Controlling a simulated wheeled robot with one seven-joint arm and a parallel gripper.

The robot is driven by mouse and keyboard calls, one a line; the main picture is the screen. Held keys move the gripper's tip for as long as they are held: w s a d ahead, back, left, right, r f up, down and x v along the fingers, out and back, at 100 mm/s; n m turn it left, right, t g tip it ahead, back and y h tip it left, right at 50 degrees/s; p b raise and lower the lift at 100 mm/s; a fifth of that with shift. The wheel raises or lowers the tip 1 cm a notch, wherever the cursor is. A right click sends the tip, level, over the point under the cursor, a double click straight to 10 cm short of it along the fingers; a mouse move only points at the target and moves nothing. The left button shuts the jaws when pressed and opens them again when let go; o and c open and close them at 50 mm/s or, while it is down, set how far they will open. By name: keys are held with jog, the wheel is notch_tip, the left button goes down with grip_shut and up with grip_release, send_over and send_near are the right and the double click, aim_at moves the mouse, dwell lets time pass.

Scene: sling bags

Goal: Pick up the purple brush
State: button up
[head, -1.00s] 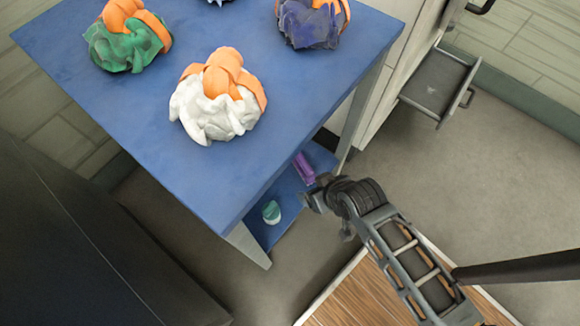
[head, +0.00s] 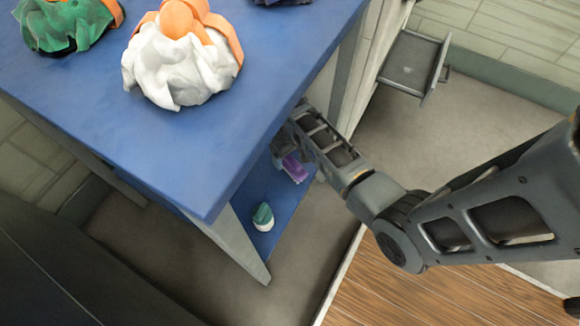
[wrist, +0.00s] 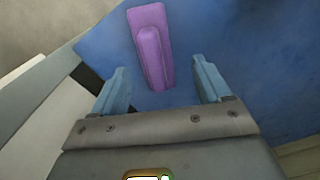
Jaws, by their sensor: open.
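The purple brush (wrist: 149,45) lies on the blue lower shelf (wrist: 240,40) in the wrist view, ahead of and between my two fingers. My gripper (wrist: 162,82) is open and empty, with the brush's near end reaching into the gap between the fingertips. I cannot tell the height left between fingers and brush. In the head view the brush (head: 294,168) shows partly, under the table's edge beside my arm. My fingertips are hidden there by the tabletop and arm.
The blue tabletop (head: 215,150) overhangs the shelf. It bears several sling bags, including a white and orange one (head: 180,60). A green and white object (head: 263,217) sits on the lower shelf's near end. An open drawer (head: 412,65) stands at the back right.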

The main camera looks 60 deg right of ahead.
aim_at(292, 160)
jog(key=f+b, duration=0.2)
jog(key=f, duration=0.3)
jog(key=shift+s+d+b, duration=0.2)
jog(key=shift+s+b, duration=0.15)
jog(key=shift+b, duration=0.05)
jog(key=shift+c, duration=0.2)
jog(key=c, duration=1.2)
notch_tip(292, 160, up, 10)
jog(key=p, duration=0.5)
jog(key=shift+c, duration=0.2)
jog(key=shift+s, duration=0.1)
